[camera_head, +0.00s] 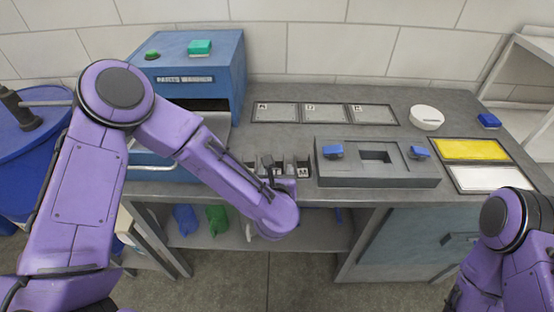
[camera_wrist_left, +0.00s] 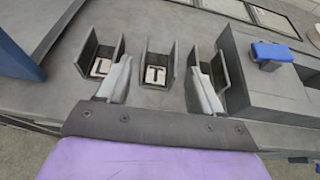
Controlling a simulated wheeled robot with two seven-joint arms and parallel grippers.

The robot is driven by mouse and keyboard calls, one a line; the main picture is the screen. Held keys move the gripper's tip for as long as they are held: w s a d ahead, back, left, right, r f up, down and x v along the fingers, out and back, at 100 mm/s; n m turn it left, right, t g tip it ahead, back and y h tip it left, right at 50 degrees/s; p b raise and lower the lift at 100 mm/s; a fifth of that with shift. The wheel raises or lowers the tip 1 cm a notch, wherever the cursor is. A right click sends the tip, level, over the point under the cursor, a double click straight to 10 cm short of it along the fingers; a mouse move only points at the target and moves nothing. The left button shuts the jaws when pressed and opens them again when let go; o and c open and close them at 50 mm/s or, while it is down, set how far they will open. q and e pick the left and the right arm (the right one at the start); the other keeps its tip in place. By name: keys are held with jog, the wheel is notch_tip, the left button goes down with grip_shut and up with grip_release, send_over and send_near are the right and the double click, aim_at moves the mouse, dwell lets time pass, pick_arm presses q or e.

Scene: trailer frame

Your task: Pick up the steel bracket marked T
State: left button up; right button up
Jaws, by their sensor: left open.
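The steel bracket marked T (camera_wrist_left: 158,70) is a grey U-shaped channel with a white T label, in the middle of three on the bench. In the left wrist view my left gripper (camera_wrist_left: 160,80) is open, with one pale finger on each side of this bracket and nothing held. In the head view the left gripper (camera_head: 271,172) is over the bracket row and largely hides the middle bracket. A similar bracket (camera_wrist_left: 101,62) with a different label stands to the left. The right bracket (camera_head: 303,170), labelled M in the head view, is partly behind a finger in the wrist view.
A grey fixture block (camera_head: 376,180) with blue clamps stands close right of the brackets. A blue machine (camera_head: 205,60) is at the back left. Three labelled plates (camera_head: 325,112) lie behind. A white round container (camera_head: 426,117), yellow pad (camera_head: 468,149) and white pad (camera_head: 490,180) are right.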

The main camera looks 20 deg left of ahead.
aim_at(277, 169)
pick_arm(q)
jog(key=shift+p+x, duration=0.3)
jog(key=shift+x, duration=0.8)
jog(key=p+x, duration=0.2)
jog(key=x, duration=0.3)
jog(key=shift+d+f, duration=0.1)
jog(key=c, duration=0.8)
jog(key=shift+c, duration=1)
